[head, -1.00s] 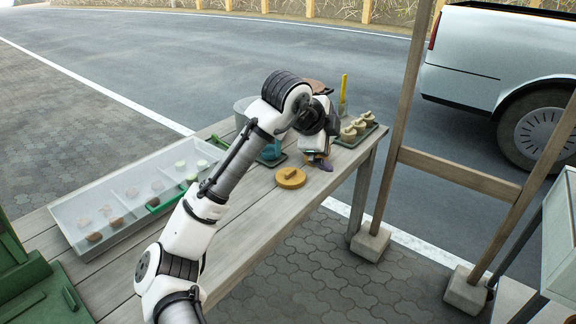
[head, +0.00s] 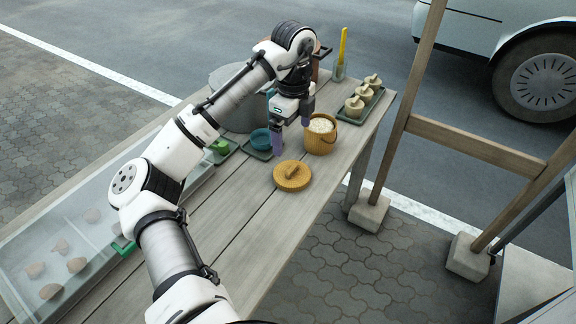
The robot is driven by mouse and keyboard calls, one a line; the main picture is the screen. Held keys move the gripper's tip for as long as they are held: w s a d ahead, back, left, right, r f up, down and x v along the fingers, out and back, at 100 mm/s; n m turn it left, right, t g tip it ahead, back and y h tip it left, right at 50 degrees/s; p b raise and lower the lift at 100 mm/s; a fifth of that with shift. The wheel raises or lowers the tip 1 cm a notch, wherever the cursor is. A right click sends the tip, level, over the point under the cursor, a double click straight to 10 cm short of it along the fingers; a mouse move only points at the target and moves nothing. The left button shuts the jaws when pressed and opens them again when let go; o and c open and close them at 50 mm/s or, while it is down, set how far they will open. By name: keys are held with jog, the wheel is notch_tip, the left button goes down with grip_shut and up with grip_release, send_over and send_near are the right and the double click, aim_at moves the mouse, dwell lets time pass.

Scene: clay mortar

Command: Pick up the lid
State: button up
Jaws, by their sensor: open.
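The lid (head: 292,176) is a round, ochre, ribbed disc with a bar handle on top. It lies flat on the wooden table near the front edge. A matching ochre pot (head: 320,137) with pale contents stands open just behind it, to the right. My gripper (head: 292,134) is above and behind the lid, beside the pot's left side. Its two purple-grey fingers point down and are apart, with nothing seen between them. The lid is clear of the fingers and fully visible.
A blue bowl (head: 261,139) sits on a dark tray left of my gripper. A green tray (head: 377,99) with several small pale pots is at the right. A large grey tub (head: 228,112) stands behind. A clear-lidded box (head: 70,245) fills the left. The table in front of the lid is bare.

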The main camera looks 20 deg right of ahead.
send_over(292, 169)
notch_tip(292, 169, down, 6)
jog(key=shift+f, duration=0.15)
jog(key=shift+f+p, duration=0.9)
jog(key=shift+f, duration=2.4)
jog(key=c, duration=0.7)
